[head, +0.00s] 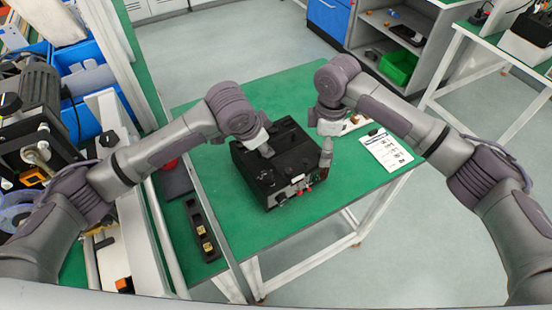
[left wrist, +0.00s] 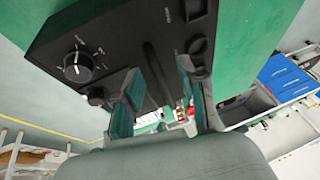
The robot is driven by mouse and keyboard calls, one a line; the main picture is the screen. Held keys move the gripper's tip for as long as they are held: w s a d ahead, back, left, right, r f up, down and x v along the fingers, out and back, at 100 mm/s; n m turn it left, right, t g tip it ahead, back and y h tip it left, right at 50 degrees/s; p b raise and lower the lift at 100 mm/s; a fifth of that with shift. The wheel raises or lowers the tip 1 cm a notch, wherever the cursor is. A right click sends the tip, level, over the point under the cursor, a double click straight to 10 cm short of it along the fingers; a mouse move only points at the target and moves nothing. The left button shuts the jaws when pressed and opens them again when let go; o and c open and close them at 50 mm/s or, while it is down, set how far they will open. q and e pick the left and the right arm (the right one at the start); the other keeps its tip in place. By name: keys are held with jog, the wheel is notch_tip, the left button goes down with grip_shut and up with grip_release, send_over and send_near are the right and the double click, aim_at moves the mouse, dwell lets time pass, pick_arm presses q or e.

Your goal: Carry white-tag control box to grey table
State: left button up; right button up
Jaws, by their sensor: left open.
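A black control box (head: 275,160) sits on the green-topped table (head: 240,230), and its dark top with a knob also shows in the left wrist view (left wrist: 110,40). I cannot pick out a grey table for certain.
A white printed sheet (head: 387,150) lies on the table right of the box. A black tray with yellow parts (head: 201,232) is at left. A grey shelf unit with a green bin (head: 399,67) stands behind, and another bench (head: 500,50) at far right. Open floor lies between.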

pick_arm(q)
jog(key=shift+x, duration=0.8)
pick_arm(e)
jog(key=shift+f, duration=0.85)
pick_arm(q)
jog(key=c, duration=0.8)
pick_arm(e)
jog(key=c, duration=0.8)
pick_arm(q)
jog(key=shift+s+d, duration=0.1)
grip_shut()
pick_arm(e)
jog(key=shift+s+d+f, duration=0.1)
jog(key=shift+s, duration=0.05)
grip_shut()
pick_arm(q)
jog(key=shift+r, duration=0.1)
pick_arm(e)
jog(key=shift+s, duration=0.1)
